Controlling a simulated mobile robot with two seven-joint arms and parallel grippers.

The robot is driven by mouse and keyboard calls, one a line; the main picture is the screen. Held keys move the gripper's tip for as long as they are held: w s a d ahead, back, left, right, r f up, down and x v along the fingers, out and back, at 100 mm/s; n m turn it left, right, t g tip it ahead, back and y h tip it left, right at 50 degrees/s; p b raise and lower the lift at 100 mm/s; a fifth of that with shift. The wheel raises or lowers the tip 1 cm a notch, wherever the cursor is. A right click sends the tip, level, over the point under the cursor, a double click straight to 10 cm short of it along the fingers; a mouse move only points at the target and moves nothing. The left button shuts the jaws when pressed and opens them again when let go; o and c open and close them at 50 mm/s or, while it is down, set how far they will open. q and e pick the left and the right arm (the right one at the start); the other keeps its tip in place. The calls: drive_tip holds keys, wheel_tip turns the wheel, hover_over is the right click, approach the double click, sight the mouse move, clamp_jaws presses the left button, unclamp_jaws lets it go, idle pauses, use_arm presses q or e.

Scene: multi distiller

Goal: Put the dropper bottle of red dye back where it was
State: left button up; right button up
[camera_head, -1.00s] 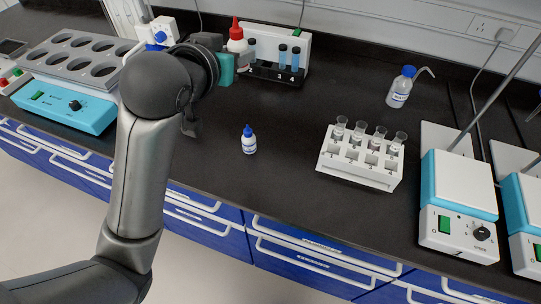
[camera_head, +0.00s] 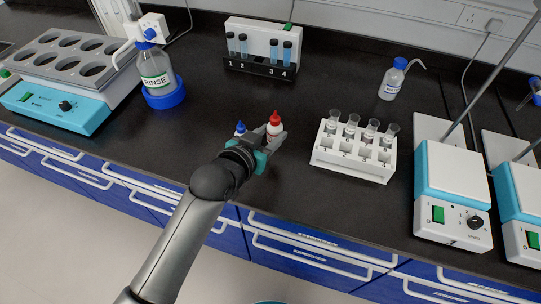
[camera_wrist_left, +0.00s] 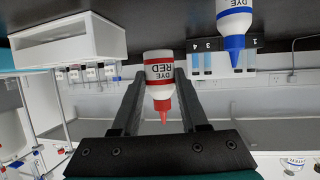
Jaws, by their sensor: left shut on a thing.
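The dropper bottle of red dye (camera_head: 273,128) is white with a red cap and nozzle. My left gripper (camera_head: 277,141) is shut on it near the front of the bench. In the left wrist view the red dye bottle (camera_wrist_left: 158,72) sits between the two fingers, its label reading DYE RED; that picture is upside down. The blue-capped dye bottle (camera_head: 240,129) stands just left of it, partly hidden by my gripper. The blue dye bottle also shows in the left wrist view (camera_wrist_left: 234,24). I cannot tell whether the red bottle touches the bench. My right gripper is not in view.
A white rack with tubes (camera_head: 352,158) stands close on the right. A RINSE bottle (camera_head: 156,78) on a blue ring is back left. A numbered tube stand (camera_head: 262,68) is at the back, a wash bottle (camera_head: 393,80) back right. The bench between is clear.

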use_arm(q)
wheel_tip(320, 180, down, 6)
drive_tip(key=shift+f+b, duration=0.25)
drive_tip(key=shift+b, duration=0.65)
drive_tip(key=shift+f, duration=0.15)
drive_tip(key=o, duration=1)
drive_tip(key=shift+s+a+r, duration=0.1)
drive_tip(key=shift+s+r, duration=0.05)
drive_tip(key=shift+r, duration=0.05)
drive_tip(key=p+v, duration=0.2)
drive_tip(key=v, duration=0.9)
drive_tip(key=shift+s+r+p, duration=0.2)
drive_tip(key=shift+s+p, duration=0.05)
drive_tip(key=shift+p, duration=0.15)
